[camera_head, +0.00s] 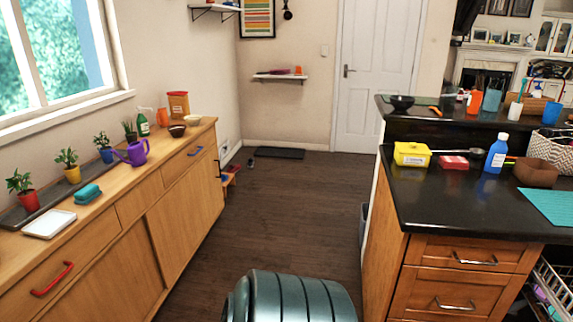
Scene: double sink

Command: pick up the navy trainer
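I cannot make out a navy trainer for certain. A small dark object (250,163) lies on the wooden floor by the left end of the dark doormat (276,153), far across the room. It is too small to tell whether it is a shoe. A low wooden step or rack (231,173) with red and blue patches stands at the far end of the left cabinet, partly hidden by it. Neither of my grippers is in view.
A long wooden cabinet (120,235) with potted plants, a purple watering can (136,152) and a white tray (49,223) runs along the left. A black-topped counter (445,205) stands at the right. The floor between is clear to the white door (375,85).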

